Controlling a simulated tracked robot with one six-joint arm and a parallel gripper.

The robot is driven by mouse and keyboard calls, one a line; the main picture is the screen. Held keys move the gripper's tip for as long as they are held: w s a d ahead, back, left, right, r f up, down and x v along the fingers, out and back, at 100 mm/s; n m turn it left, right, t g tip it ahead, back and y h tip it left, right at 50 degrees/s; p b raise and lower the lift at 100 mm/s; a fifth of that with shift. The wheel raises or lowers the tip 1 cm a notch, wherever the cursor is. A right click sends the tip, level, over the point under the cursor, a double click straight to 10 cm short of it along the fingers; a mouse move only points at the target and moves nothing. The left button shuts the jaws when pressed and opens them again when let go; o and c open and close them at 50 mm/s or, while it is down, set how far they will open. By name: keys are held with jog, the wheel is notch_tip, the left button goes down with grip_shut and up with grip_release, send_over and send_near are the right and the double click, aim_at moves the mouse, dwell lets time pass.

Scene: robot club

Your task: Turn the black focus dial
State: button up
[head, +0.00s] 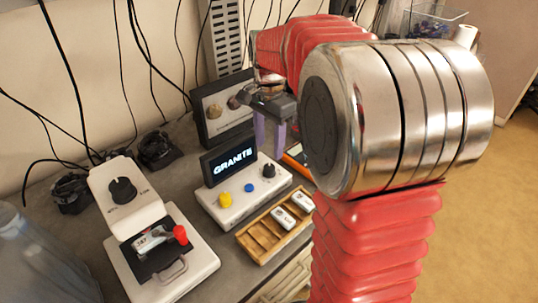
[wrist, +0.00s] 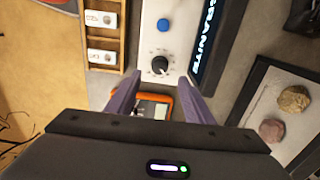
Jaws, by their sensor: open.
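A small black dial (head: 268,171) with a pale pointer sits at the right end of a white console (head: 236,207). It also shows in the wrist view (wrist: 160,65), with scale marks around it. A larger black knob (head: 122,190) is on a white device at the left; I cannot read which one is labelled focus. My gripper (head: 269,152) has purple fingers, open and empty. In the wrist view, my gripper (wrist: 159,84) has the small dial just beyond and between its fingertips. The fingers look above the console, apart from the dial.
The console has a yellow knob (head: 225,199), a blue button (head: 249,188) and a GRANITE screen (head: 229,160) behind. A wooden tray (head: 247,239) with white modules stands in front. A dark framed panel (head: 214,133) is behind. An orange-edged device (wrist: 163,97) lies beneath my fingers.

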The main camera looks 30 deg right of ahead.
notch_tip(320, 180, up, 6)
dwell(0.8)
jog(key=s+a+f+n+t, duration=0.2)
jog(key=s+a+n, duration=0.4)
jog(key=s, duration=0.3)
jog(key=s+a+f+n+t, duration=0.2)
jog(key=s+a+n+t, duration=0.1)
jog(key=s+a+n, duration=0.4)
jog(key=shift+s+a+n+t, duration=0.3)
jog(key=shift+s+n, duration=0.7)
jog(key=shift+s, duration=0.8)
dwell(1.0)
